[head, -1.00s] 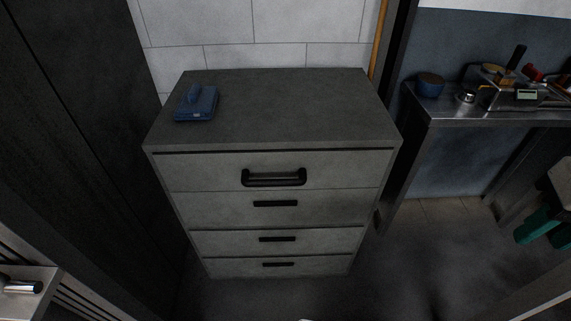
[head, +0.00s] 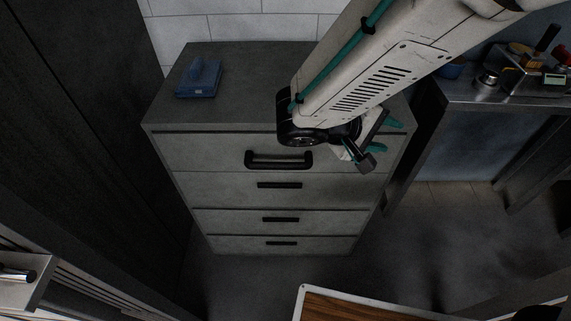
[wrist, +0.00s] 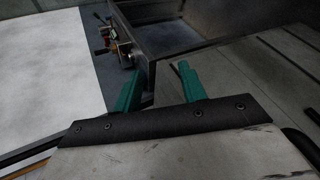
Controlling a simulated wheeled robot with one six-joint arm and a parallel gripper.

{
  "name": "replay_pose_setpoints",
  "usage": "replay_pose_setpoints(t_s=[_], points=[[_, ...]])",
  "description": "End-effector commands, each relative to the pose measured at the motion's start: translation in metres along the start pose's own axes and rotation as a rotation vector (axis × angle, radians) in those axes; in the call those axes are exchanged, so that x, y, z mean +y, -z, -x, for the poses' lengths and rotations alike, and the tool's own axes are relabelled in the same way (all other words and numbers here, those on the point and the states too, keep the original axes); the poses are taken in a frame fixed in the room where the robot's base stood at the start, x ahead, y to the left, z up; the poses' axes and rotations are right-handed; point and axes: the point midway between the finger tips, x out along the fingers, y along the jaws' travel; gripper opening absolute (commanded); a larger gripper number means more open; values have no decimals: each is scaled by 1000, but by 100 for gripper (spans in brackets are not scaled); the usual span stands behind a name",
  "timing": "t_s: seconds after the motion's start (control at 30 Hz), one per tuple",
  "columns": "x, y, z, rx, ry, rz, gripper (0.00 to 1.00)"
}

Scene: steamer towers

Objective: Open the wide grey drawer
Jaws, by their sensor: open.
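The grey drawer cabinet has a wide top drawer (head: 215,152) with a large black bar handle (head: 279,160). All its drawers look closed. My gripper (head: 382,136) is in front of the top drawer's right end, to the right of the handle and apart from it. In the wrist view my gripper (wrist: 160,82) shows two teal fingers spread apart with nothing between them. Grey drawer fronts (wrist: 260,75) with dark seams show at the right there. My arm covers part of the cabinet's top right.
Several lower drawers have small black handles (head: 280,185). A blue object (head: 199,80) lies on the cabinet top. A steel table (head: 480,95) with tools stands at the right. A dark wall panel rises at the left. A wood-topped, pale-rimmed surface (head: 350,308) is at the bottom.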

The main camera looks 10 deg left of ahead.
Motion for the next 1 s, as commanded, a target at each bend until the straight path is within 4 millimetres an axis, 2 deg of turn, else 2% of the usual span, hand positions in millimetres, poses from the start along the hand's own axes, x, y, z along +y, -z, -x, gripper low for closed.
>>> replay_pose_setpoints(t_s=[0.03,0.1,0.2,0.3,0.4,0.5,0.67,1.0], points=[[-28,23,16,80,-68,47,41],[-62,51,38,196,-151,85,41],[-114,80,70,368,-245,132,41],[-164,97,98,519,-307,169,41],[-202,105,119,634,-342,195,41],[-226,109,130,706,-358,209,41],[-235,116,130,741,-365,215,41],[-221,152,94,737,-364,214,41]])
